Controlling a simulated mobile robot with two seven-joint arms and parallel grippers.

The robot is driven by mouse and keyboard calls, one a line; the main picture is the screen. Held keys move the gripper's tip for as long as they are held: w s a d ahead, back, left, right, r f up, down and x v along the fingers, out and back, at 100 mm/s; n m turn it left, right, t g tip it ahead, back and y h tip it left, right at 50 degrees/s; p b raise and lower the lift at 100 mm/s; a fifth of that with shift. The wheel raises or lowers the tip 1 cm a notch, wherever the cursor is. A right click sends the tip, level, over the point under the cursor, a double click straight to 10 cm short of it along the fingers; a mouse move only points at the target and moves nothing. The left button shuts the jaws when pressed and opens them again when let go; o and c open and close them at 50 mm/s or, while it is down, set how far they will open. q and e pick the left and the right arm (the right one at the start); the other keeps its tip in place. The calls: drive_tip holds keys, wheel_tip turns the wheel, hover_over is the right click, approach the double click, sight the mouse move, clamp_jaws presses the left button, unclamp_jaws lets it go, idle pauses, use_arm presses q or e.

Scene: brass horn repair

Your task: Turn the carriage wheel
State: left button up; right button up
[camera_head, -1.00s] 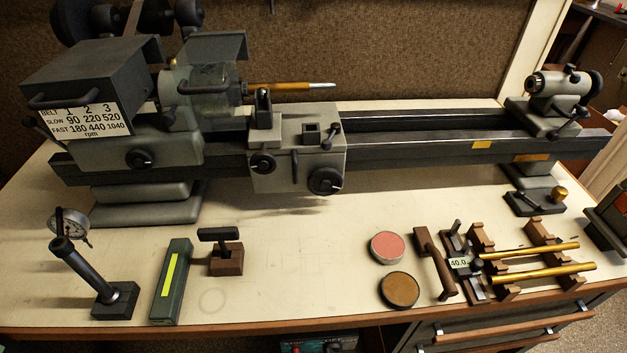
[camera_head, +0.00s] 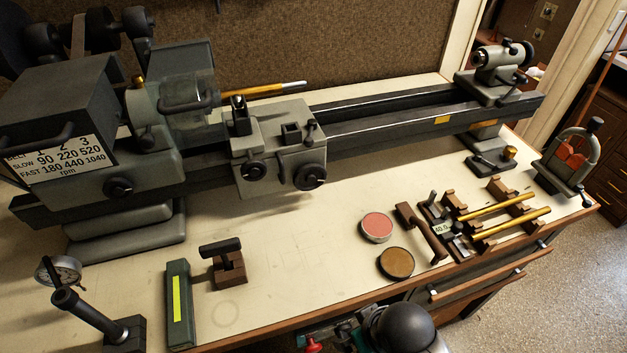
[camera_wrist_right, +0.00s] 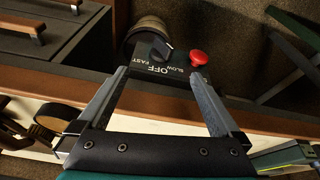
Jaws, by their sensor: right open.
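The lathe carriage (camera_head: 262,135) sits on the bed in the head view. Its larger black wheel (camera_head: 310,177) is on the lower right of its front face. A smaller black wheel (camera_head: 252,171) is on the lower left. Nothing touches either wheel. My right gripper (camera_wrist_right: 160,72) is open and empty in the right wrist view, low by the bench front. A dark knob (camera_wrist_right: 161,49) marked OFF, SLOW and FAST and a red button (camera_wrist_right: 199,57) lie beyond its fingertips. The carriage wheel is not in that view. My left gripper is not in view.
A dial gauge stand (camera_head: 88,312), a green case (camera_head: 178,305), two round tins (camera_head: 376,227) (camera_head: 396,262) and a rack with brass rods (camera_head: 497,207) stand along the bench front. The bench top (camera_head: 300,225) below the carriage is mostly clear.

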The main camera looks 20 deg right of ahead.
drive_tip(key=w+a+r+n+t+y, duration=0.1)
drive_tip(key=a+r, duration=0.1)
drive_tip(key=w+a+r+t+y, duration=0.1)
drive_tip(key=w+r, duration=0.1)
drive_tip(key=w+a+r+n+t+y, duration=0.1)
drive_tip(key=w+a+r+t, duration=0.1)
drive_tip(key=shift+w+a+r+n, duration=0.2)
drive_tip(key=shift+w+a+n, duration=0.05)
drive_tip(key=shift+a+n, duration=0.05)
drive_tip(key=w+t, duration=0.1)
drive_tip(key=w+a+r+t+y, duration=0.1)
drive_tip(key=w+a+r+t, duration=0.1)
drive_tip(key=w, duration=0.1)
drive_tip(key=shift+a+r+n+t+y, duration=0.1)
drive_tip(key=shift+n+t+y, duration=0.2)
drive_tip(key=t, duration=0.1)
drive_tip(key=w+d+r+t, duration=0.1)
drive_tip(key=w+d+r+m+t+h, duration=0.1)
drive_tip(key=t, duration=0.1)
drive_tip(key=shift+w+d+r, duration=0.2)
drive_tip(key=shift+d+r, duration=0.05)
drive_tip(key=d+r+m+t+h, duration=0.1)
drive_tip(key=d+m+t+h, duration=0.1)
drive_tip(key=d+t+h, duration=0.15)
approach(311, 178)
drive_tip(key=shift+g, duration=0.35)
drive_tip(key=w, duration=0.8)
drive_tip(key=shift+w+a+r+b, duration=0.1)
drive_tip(key=shift+a+r+b, duration=0.15)
drive_tip(key=shift+b, duration=0.1)
